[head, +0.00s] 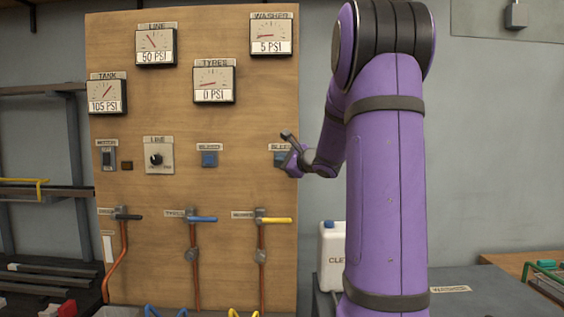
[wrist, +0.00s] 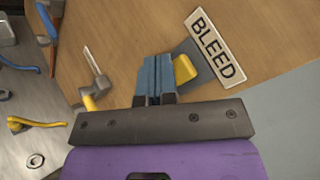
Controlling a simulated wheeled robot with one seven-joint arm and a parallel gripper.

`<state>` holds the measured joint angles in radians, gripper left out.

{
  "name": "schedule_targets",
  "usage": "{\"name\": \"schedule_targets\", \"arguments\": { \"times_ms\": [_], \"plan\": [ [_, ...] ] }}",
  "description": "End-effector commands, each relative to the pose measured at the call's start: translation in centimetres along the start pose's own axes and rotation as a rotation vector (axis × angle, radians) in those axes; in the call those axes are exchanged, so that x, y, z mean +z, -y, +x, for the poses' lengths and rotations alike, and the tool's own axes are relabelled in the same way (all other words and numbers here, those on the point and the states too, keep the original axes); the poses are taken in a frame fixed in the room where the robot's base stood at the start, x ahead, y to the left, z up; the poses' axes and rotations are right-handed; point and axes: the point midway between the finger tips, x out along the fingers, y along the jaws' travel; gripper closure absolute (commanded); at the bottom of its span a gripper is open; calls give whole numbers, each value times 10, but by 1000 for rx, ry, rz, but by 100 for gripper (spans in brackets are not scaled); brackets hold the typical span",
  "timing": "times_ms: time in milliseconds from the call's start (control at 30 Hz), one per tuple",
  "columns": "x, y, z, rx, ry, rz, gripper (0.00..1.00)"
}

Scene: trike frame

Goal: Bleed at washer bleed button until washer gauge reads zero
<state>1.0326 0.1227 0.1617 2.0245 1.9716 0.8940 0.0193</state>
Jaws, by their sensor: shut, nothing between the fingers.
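The washer gauge (head: 272,36) at the top right of the wooden board reads 5 PSI, with its needle low on the dial. In the wrist view a yellow button (wrist: 185,69) sits on a grey-blue plate beside a BLEED label (wrist: 213,47). My gripper (wrist: 154,62) is shut and empty, its blue fingers just left of the yellow button. I cannot tell whether they touch it.
The line gauge (head: 156,44) reads 50 PSI, the tank gauge (head: 107,95) 105 PSI, the tyres gauge (head: 214,81) 0 PSI. Another bleed button (head: 209,159) sits left. Below are valves with black, blue and yellow handles (head: 276,220). A white jug (head: 331,250) stands at right.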

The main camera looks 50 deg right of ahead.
Motion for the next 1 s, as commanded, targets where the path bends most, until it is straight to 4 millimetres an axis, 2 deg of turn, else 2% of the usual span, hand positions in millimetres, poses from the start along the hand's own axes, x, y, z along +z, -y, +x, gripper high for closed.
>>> {"name": "schedule_targets", "arguments": {
  "times_ms": [1000],
  "plan": [
    [-4,4,6,0,0,0,100]
  ]
}}
